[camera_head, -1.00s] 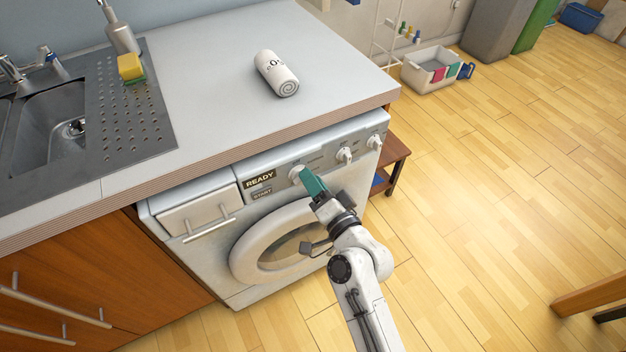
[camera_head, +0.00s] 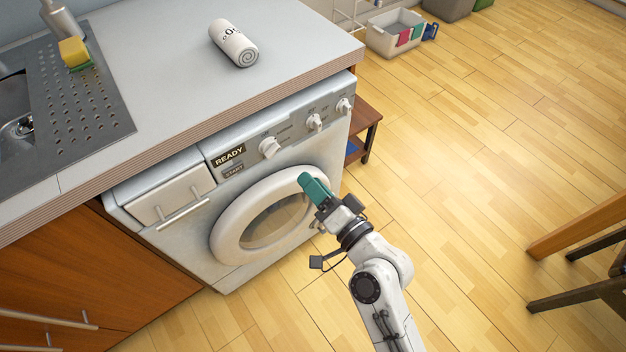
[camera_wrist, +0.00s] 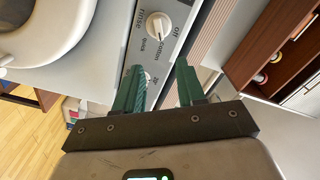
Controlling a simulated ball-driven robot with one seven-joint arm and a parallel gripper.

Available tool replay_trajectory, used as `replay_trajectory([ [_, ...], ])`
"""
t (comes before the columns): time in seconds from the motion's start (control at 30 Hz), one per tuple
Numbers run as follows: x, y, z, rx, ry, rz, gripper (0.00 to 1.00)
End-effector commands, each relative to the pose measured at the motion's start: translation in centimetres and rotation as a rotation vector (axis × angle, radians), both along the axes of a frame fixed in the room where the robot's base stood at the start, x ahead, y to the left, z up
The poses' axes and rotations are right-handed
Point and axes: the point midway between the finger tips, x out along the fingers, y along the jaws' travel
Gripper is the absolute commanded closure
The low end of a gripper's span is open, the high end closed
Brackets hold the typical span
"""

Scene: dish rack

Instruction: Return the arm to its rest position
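My gripper (camera_head: 309,184) has green fingers and is in front of the washing machine (camera_head: 190,197), near the upper right edge of its round door (camera_head: 225,235) in the head view. In the wrist view my gripper (camera_wrist: 158,80) has its two fingers apart with nothing between them. A white dial (camera_wrist: 158,25) shows beyond the fingertips. I cannot tell how far the fingers are from the machine. My arm comes up from the bottom right of the head view.
The grey worktop (camera_head: 165,90) above the machine holds a rolled white towel (camera_head: 234,43) and a sponge (camera_head: 74,54). A wooden stool (camera_head: 364,128) stands right of the machine. Wooden furniture (camera_head: 580,228) is at the right edge. The floor between is clear.

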Motion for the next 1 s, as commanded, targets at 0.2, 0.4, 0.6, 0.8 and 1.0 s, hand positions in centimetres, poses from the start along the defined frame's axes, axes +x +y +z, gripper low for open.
replay_trajectory([
  [0.2,0.0,0.0,0.0,0.0,0.0,0.0,0.61],
  [0.4,-0.7,-0.7,-0.2,-0.077,0.019,0.022,0.61],
  [0.6,-4.5,-5.2,-2.8,-0.428,0.159,0.111,0.61],
  [0.8,-11.5,-13.2,-5.6,-0.804,0.433,0.191,0.61],
  [1.0,-20.2,-21.2,-5.5,-1.058,0.774,0.242,0.61],
])
